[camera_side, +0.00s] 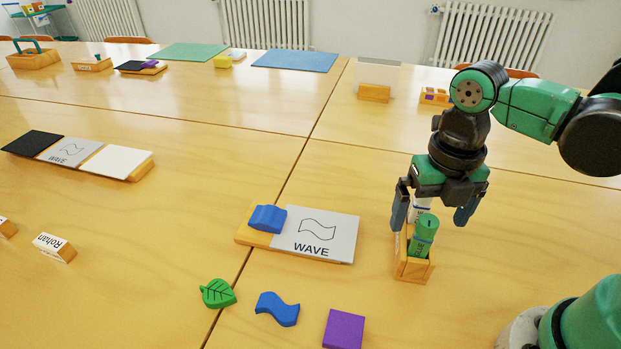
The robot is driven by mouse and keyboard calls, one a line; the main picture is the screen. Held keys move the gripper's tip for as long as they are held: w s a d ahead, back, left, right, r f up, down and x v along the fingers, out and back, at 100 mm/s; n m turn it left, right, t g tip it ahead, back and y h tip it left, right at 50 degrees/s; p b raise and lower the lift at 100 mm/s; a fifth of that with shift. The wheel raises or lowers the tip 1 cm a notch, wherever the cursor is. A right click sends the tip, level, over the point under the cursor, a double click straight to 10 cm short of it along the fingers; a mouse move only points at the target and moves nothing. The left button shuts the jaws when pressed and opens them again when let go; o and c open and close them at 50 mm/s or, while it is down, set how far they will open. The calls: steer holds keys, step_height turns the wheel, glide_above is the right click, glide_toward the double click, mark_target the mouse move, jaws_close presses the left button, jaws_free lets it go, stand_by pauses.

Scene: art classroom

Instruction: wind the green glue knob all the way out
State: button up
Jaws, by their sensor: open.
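The green glue stick (424,230) stands in a small wooden holder (413,268) on the table at the right. A second, white stick (421,207) shows partly behind it, mostly hidden by my gripper. My gripper (431,220) points down over the holder with its two fingers apart. One finger is left of the sticks and the other is to the right of the green one. Nothing is clamped between them. The knob of the green glue stick cannot be made out clearly.
Left of the holder is a wooden board with a grey WAVE card (318,235) and a blue block (267,218). A green leaf (218,293), a blue wave (277,309) and a purple square (344,329) lie in front. The table right of the holder is clear.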

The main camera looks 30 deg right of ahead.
steer(key=shift+r, duration=3)
steer(key=m, duration=0.3)
steer(key=m+t, duration=0.1)
steer(key=shift+w+d+f, duration=0.3)
steer(key=shift+w+f, duration=0.05)
steer(key=w+d+m+t, duration=0.1)
steer(key=m, duration=0.6)
steer(key=w+d+f+m+t, duration=0.1)
steer(key=m+t, duration=0.1)
steer(key=m, duration=0.4)
steer(key=w+d+m+t, duration=0.1)
steer(key=m, duration=0.6)
steer(key=shift+f+m+t, duration=0.25)
steer(key=shift+m+t, duration=0.05)
steer(key=m, duration=0.2)
steer(key=m+t, duration=0.1)
steer(key=m, duration=0.1)
steer(key=w+d+m, duration=0.1)
steer(key=m, duration=0.1)
steer(key=shift+t, duration=0.3)
